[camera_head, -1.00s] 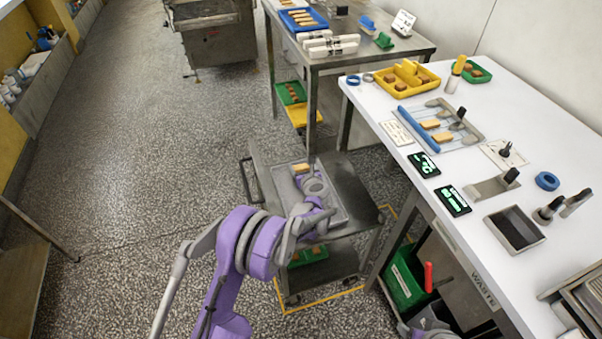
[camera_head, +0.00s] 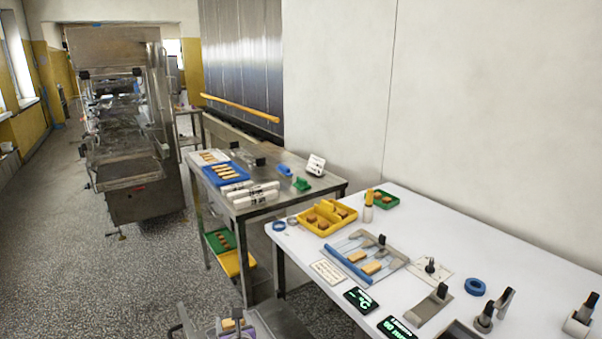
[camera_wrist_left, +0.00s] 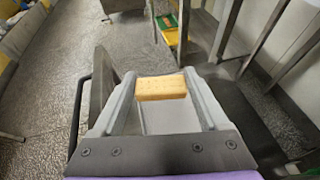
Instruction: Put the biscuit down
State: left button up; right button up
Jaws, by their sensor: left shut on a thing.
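A golden, rectangular biscuit (camera_wrist_left: 160,90) with small holes sits between the two grey fingertips of my left gripper (camera_wrist_left: 160,84) in the left wrist view. The gripper is shut on it. In the head view, the biscuit (camera_head: 231,324) and the tips of my left gripper (camera_head: 234,321) show at the bottom edge, over or near the grey trolley (camera_head: 284,322). The frames do not show whether the biscuit touches anything below. My right gripper is not in view.
The white table (camera_head: 440,243) at right holds a yellow tray (camera_head: 313,226), a blue-edged board with biscuits, black displays and tools. A steel table (camera_head: 265,199) behind holds a blue tray (camera_head: 239,174) of biscuits. Speckled floor at left is open.

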pick_arm(q)
jog(key=s+r+h, duration=0.1)
jog(key=s+r, duration=0.2)
jog(key=s, duration=0.4)
pick_arm(e)
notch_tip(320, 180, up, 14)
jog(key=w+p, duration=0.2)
jog(key=p, duration=1)
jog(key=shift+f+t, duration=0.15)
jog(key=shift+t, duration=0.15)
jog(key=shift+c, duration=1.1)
pick_arm(q)
notch_tip(320, 180, up, 12)
jog(key=shift+w+d+m+t, duration=0.15)
jog(key=shift+d+m+t, duration=0.15)
jog(key=shift+m, duration=0.1)
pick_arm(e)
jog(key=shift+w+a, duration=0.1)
